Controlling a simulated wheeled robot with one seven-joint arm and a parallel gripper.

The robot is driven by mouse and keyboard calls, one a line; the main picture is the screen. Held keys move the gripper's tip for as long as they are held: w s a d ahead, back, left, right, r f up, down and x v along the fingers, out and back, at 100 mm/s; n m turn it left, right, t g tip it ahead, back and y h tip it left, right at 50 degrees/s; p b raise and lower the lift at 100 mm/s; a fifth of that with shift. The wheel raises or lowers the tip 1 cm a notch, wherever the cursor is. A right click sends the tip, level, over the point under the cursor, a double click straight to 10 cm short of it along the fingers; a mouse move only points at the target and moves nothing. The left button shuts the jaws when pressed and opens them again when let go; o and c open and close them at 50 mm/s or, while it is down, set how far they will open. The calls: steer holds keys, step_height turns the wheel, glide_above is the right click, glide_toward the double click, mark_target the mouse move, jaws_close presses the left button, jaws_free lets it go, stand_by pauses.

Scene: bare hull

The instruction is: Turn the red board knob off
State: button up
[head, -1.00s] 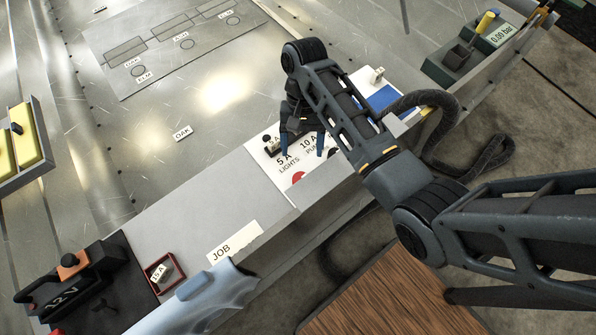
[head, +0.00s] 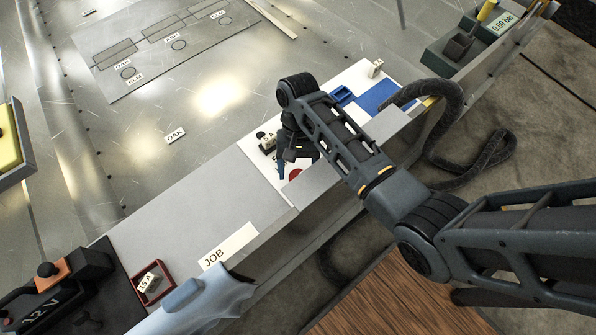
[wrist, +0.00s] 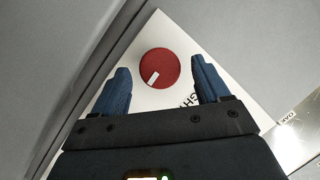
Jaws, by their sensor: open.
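The red board knob (wrist: 160,67) is a round disc with a white pointer mark, set on a white board (wrist: 150,100). In the wrist view the pointer lies toward the lower left of the knob. My gripper (wrist: 163,82) is open, its two blue fingers on either side of the knob, with a gap to each. I cannot tell how far above the board the fingertips are. In the head view a part of the red knob (head: 295,174) shows beside my gripper (head: 287,170), and the arm hides much of the board.
A black switch (head: 265,141) stands on the board behind my gripper. A blue panel (head: 380,97) and a black hose (head: 450,165) lie to the right. A JOB label (head: 228,246), a small red tray (head: 151,289) and a 12 V box (head: 45,300) are at the left front.

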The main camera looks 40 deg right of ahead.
steer(key=shift+s+a+f, duration=0.15)
steer(key=shift+s+f, duration=0.05)
steer(key=shift+f, duration=0.4)
steer(key=c, duration=1)
